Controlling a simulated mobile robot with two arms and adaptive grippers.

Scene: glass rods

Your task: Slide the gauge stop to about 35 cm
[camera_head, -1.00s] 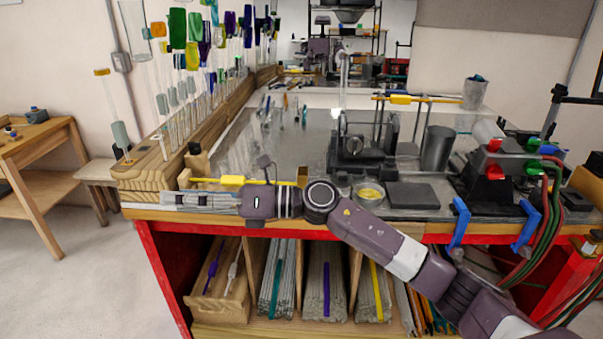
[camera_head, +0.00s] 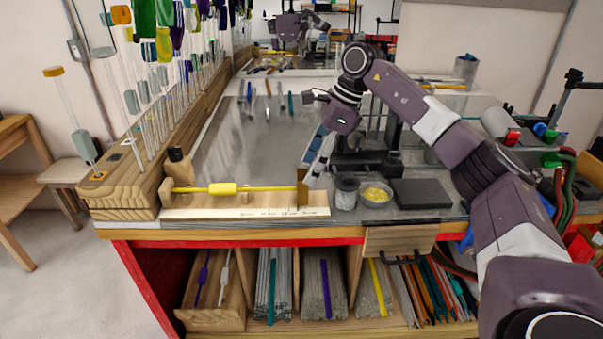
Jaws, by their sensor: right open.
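The gauge is a pale wooden board (camera_head: 245,208) with a printed scale along its front edge, lying at the front of the bench. A brown upright plate, the gauge stop (camera_head: 303,188), stands near its right end. A yellow rod with a thicker yellow middle (camera_head: 222,189) lies along the board from the left end block (camera_head: 167,192) to the stop. My right gripper (camera_head: 314,165) points down just behind and right of the stop, open. Its fingertips are partly hard to make out, and I cannot tell whether they touch the stop. My left gripper is not in view.
A small jar (camera_head: 346,193), a dish of yellow bits (camera_head: 375,194) and a dark block (camera_head: 421,193) stand right of the gauge. A wooden rack (camera_head: 125,185) of glass rods stands at left. The bench surface (camera_head: 235,150) behind the gauge is mostly clear.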

